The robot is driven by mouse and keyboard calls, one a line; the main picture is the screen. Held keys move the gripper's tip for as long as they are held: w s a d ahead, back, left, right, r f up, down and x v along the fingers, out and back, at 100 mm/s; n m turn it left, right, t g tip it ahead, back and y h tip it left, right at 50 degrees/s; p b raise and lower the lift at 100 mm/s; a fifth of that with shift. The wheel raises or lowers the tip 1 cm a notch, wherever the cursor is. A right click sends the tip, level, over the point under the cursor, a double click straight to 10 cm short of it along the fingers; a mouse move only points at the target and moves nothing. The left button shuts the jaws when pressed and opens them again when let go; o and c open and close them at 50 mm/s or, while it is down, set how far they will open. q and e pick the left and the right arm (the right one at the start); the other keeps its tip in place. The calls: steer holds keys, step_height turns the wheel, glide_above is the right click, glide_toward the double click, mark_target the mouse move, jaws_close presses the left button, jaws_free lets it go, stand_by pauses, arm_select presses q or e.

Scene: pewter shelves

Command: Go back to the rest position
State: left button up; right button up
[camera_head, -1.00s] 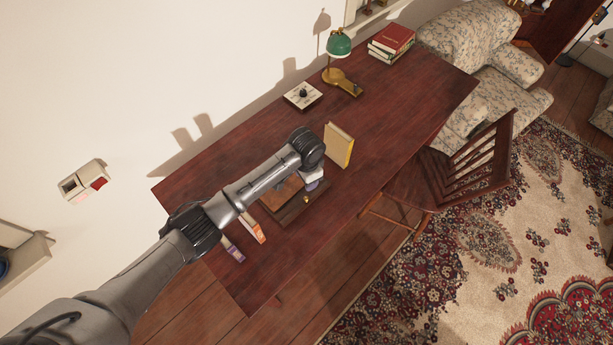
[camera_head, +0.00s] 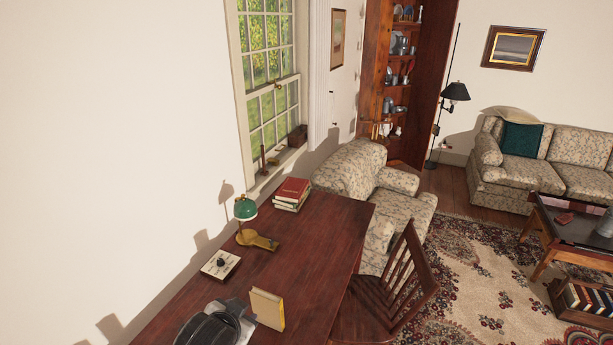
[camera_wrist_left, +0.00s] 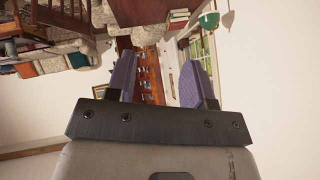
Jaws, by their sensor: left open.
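My left gripper (camera_wrist_left: 158,66) shows in the left wrist view with its two purple-padded fingers spread apart and nothing between them. In the head view, the dark end of my left arm is at the bottom edge, over the near part of the wooden desk (camera_head: 300,245). Its fingers cannot be made out there. The right gripper is in neither view.
On the desk stand a yellow book (camera_head: 267,309), a small white box with a dark knob (camera_head: 220,264), a green-shaded lamp (camera_head: 246,210) and stacked books (camera_head: 291,193). A wooden chair (camera_head: 395,285) stands at the right side. A patterned armchair (camera_head: 370,185) is beyond.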

arm_select(q)
steer(key=s+a+f+n, duration=0.1)
steer(key=s+a+f, duration=0.15)
steer(key=s, duration=0.55)
steer(key=s+a+f+n, duration=0.2)
steer(key=s+a, duration=0.1)
steer(key=s, duration=0.4)
steer(key=s+a+f+n+g, duration=0.1)
steer(key=s+f+g, duration=0.2)
steer(key=s+f, duration=0.55)
steer(key=s+a+f+g, duration=0.1)
steer(key=s+f+g, duration=0.2)
steer(key=s+f, duration=0.55)
steer(key=w+d+p+v, duration=0.1)
steer(key=p+v, duration=1.1)
steer(key=v, duration=0.3)
steer(key=shift+w+d+r+y+p, duration=0.15)
steer(key=shift+d+r+y+p, duration=0.1)
steer(key=shift+r+y+p, duration=0.2)
